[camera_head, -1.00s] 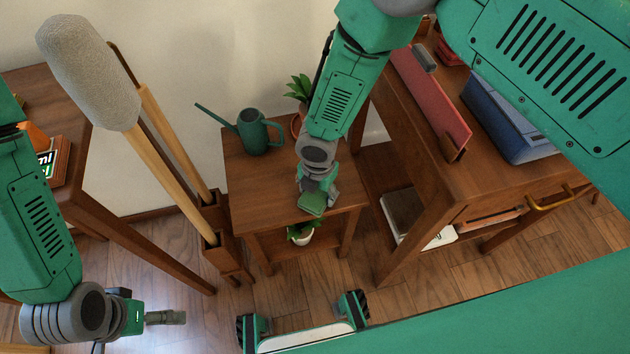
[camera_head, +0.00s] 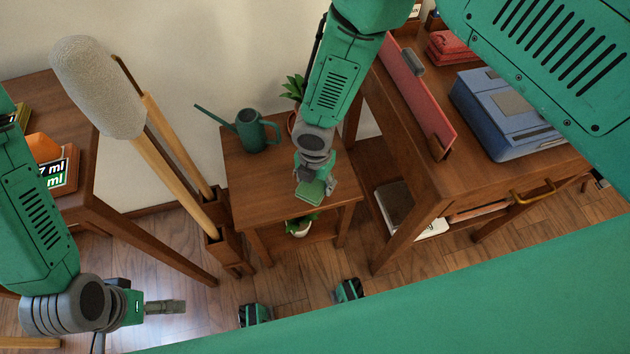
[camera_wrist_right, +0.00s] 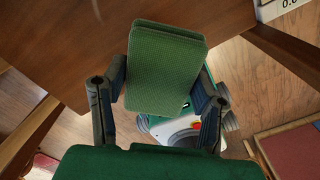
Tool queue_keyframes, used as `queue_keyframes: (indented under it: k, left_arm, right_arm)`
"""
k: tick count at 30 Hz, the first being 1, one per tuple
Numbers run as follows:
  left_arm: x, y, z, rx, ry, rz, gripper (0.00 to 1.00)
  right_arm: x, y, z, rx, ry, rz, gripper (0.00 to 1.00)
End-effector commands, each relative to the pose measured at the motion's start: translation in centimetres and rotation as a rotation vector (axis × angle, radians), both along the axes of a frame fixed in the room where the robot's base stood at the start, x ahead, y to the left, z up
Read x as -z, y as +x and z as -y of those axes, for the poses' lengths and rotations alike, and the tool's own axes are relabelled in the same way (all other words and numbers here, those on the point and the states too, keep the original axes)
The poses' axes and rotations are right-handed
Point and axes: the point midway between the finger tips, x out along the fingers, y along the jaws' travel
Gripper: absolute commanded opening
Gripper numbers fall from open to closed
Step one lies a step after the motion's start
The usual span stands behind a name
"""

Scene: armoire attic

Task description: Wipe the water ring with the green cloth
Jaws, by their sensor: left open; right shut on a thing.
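The green cloth (camera_head: 311,192) is a folded pad held by my right gripper (camera_head: 316,186) over the front part of the small wooden table (camera_head: 250,180). In the right wrist view the cloth (camera_wrist_right: 165,65) sits between the two fingers of my right gripper (camera_wrist_right: 160,95), which is shut on it. I cannot tell whether the cloth touches the tabletop. My left gripper (camera_head: 180,307) is open and empty at the lower left, away from the small table. I cannot make out the water ring in either view.
A green watering can (camera_head: 251,133) stands at the table's back left, and a potted plant (camera_head: 294,95) at its back right, partly behind my arm. Another plant (camera_head: 300,227) is below the tabletop. A wooden stand with long-handled tools (camera_head: 170,150) is left; a desk with a blue case (camera_head: 512,115) is right.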

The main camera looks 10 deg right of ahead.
Motion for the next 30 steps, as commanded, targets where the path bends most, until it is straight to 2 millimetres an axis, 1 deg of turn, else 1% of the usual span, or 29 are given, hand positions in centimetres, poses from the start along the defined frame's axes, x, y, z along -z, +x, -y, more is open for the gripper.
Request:
queue_keyframes:
  k: [1,3,11,14,21,24,30]
  left_arm:
    - [-0.7,0.0,0.0,0.000,0.000,0.000,1.00]
    - [-0.9,0.0,0.0,0.000,0.000,0.000,1.00]
    - [-0.8,0.0,0.0,0.000,0.000,0.000,1.00]
    - [-1.0,0.0,0.0,0.000,0.000,0.000,1.00]
    - [-2.9,0.0,0.0,0.000,0.000,0.000,1.00]
    - [-3.5,0.0,0.0,0.000,0.000,0.000,1.00]
    - [-3.3,0.0,0.0,0.000,0.000,0.000,1.00]
  right_arm:
    - [-0.8,0.0,0.0,0.000,0.000,0.000,0.27]
    - [-1.1,0.0,0.0,0.000,0.001,0.001,0.27]
    - [-0.9,0.1,0.0,0.001,0.000,0.001,0.27]
    - [-1.2,0.1,0.0,0.001,0.001,0.002,0.27]
    - [-3.5,0.1,0.0,0.001,0.000,0.003,0.27]
    - [-4.1,0.1,0.0,0.001,0.001,0.002,0.27]
    - [-4.0,0.1,0.0,0.001,0.001,0.002,0.27]
